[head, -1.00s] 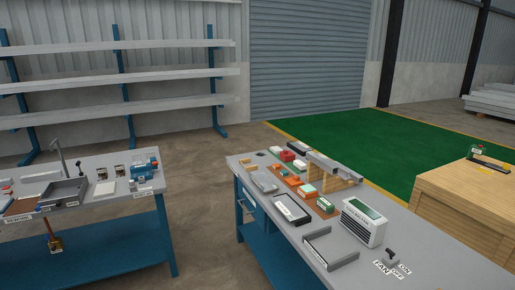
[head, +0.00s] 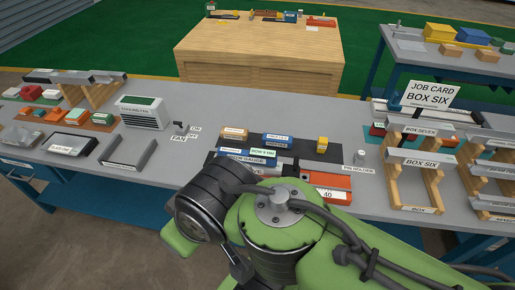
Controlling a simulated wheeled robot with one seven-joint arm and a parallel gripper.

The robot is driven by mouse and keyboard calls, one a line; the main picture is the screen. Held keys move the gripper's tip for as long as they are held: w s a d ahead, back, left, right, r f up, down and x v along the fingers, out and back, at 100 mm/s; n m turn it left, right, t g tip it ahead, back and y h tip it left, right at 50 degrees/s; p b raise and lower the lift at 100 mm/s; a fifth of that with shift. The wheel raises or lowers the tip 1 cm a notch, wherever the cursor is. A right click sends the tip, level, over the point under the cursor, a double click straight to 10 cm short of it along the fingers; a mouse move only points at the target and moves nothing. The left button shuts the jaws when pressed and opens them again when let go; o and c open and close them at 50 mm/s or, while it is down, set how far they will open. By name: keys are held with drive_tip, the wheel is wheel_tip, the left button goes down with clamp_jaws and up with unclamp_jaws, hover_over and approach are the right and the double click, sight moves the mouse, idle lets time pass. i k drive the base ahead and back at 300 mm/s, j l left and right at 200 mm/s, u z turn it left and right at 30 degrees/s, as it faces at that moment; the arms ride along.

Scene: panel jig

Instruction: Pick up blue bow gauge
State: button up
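A blue block (head: 238,153) lies on the bench near the middle of the head view, by a label that appears to read BOW GAUGE. My arm is in front of it and hides part of that area. A second blue block (head: 277,140) with a small label lies just behind and to the right. My green arm with black joints fills the lower middle of the view. I cannot make out my gripper or its fingers.
An orange box (head: 329,181) marked 40 lies right of the blue blocks, with a yellow block (head: 322,144) behind it. A fan unit (head: 142,112) and grey tray (head: 130,152) stand left. Wooden racks (head: 415,180) and a job card (head: 430,93) reading BOX SIX stand right.

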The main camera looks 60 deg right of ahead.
sight(265, 157)
drive_tip(key=l+z, duration=0.2)
drive_tip(key=z, duration=0.2)
drive_tip(key=l+z, duration=0.2)
drive_tip(key=z, duration=0.2)
drive_tip(key=l+z, duration=0.15)
drive_tip(key=z, duration=0.3)
